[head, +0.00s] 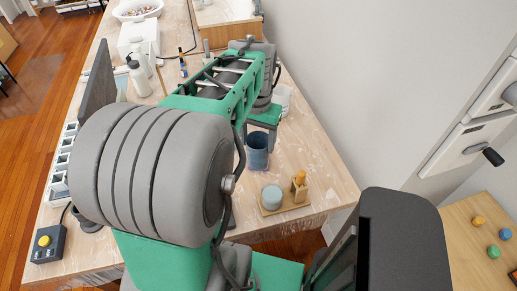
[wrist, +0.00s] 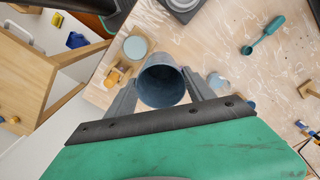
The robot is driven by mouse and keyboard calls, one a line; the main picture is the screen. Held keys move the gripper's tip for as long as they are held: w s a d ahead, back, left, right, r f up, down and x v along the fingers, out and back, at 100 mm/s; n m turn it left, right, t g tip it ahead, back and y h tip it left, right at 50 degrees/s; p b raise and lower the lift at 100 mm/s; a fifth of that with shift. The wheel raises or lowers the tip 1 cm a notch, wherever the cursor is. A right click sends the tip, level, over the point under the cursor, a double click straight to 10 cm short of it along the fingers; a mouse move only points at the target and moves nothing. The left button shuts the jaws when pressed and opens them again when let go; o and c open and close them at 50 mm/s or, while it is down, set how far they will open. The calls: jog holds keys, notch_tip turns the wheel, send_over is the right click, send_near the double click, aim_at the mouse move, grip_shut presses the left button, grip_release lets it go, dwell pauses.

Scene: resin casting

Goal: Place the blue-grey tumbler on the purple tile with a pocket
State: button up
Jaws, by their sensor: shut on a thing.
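The blue-grey tumbler (head: 257,152) is upright below my gripper (head: 262,124) in the head view, near the right side of the worktable. In the wrist view the tumbler (wrist: 162,85) sits between the two fingers of my gripper (wrist: 162,92), with its open mouth facing the camera. The gripper is shut on it. I cannot tell whether the tumbler's base touches the table. I cannot make out the purple tile with a pocket clearly in either view; my arm hides much of the table.
A small wooden board (head: 287,207) with a pale blue round piece (head: 272,196) and an orange-topped piece (head: 299,181) is just in front of the tumbler. A teal scoop (wrist: 262,35) lies on the table. A button box (head: 47,243) stands front left. The wall is close on the right.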

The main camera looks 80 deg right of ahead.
jog(key=w+d+f+p, duration=0.2)
jog(key=d+f, duration=0.9)
jog(key=f, duration=0.2)
jog(key=shift+w+d+f+p, duration=0.15)
jog(key=shift+w+d+p, duration=0.05)
jog(key=shift+w+p, duration=0.1)
jog(key=o, duration=1.7)
